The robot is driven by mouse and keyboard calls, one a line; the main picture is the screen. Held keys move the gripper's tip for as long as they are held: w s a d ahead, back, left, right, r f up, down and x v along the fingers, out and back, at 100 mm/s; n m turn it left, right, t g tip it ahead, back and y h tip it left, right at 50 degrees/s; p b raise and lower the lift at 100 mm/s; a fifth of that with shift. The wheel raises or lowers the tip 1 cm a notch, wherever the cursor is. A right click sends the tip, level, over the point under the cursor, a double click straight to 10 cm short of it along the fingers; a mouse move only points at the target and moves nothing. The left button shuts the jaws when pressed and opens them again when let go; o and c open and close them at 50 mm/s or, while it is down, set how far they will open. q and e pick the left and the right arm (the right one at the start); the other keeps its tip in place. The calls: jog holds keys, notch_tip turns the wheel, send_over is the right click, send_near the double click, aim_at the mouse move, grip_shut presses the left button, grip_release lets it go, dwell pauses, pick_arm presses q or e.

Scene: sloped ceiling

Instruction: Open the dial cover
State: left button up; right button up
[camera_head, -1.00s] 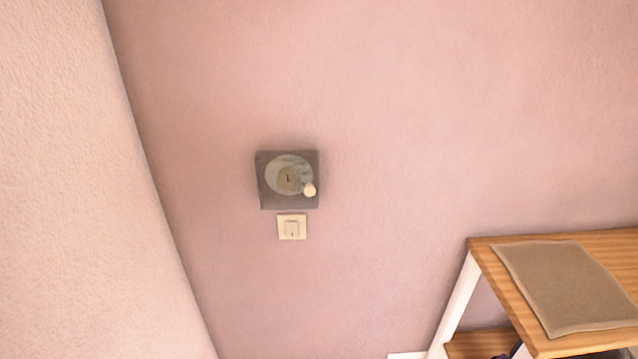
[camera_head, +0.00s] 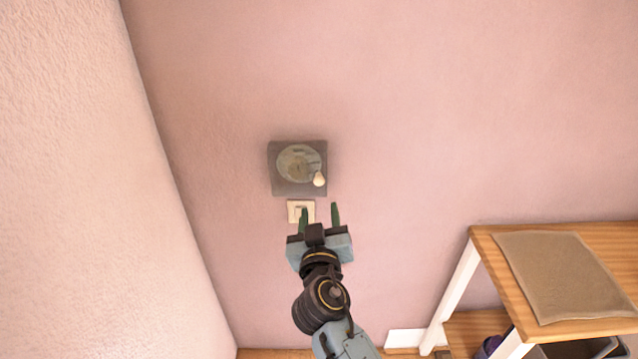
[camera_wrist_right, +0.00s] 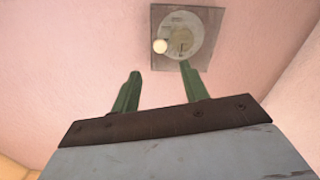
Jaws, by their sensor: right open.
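The dial cover (camera_head: 299,162) is a round, cloudy disc on a square grey plate (camera_head: 281,187) fixed to the pink wall. A small cream knob (camera_head: 319,179) sits at its lower right. In the right wrist view the dial cover (camera_wrist_right: 186,33) shows at the top, with the knob (camera_wrist_right: 160,46) at its left. The cover looks closed over the dial. My right gripper (camera_head: 320,210) is open and empty, below the plate and apart from it in the picture. Its two green fingers (camera_wrist_right: 158,82) point towards the plate. My left gripper is not in view.
A wooden shelf unit (camera_head: 485,243) with a brown mat (camera_head: 560,275) stands at the right. A pale textured wall (camera_head: 90,180) fills the left side. The wall above the plate is clear.

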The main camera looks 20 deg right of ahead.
aim_at(319, 183)
jog(key=x, duration=1)
jog(key=shift+w+d+f+p, duration=0.1)
jog(key=shift+w+p, duration=0.15)
jog(key=shift+p, duration=0.05)
jog(key=shift+c, duration=0.5)
grip_shut()
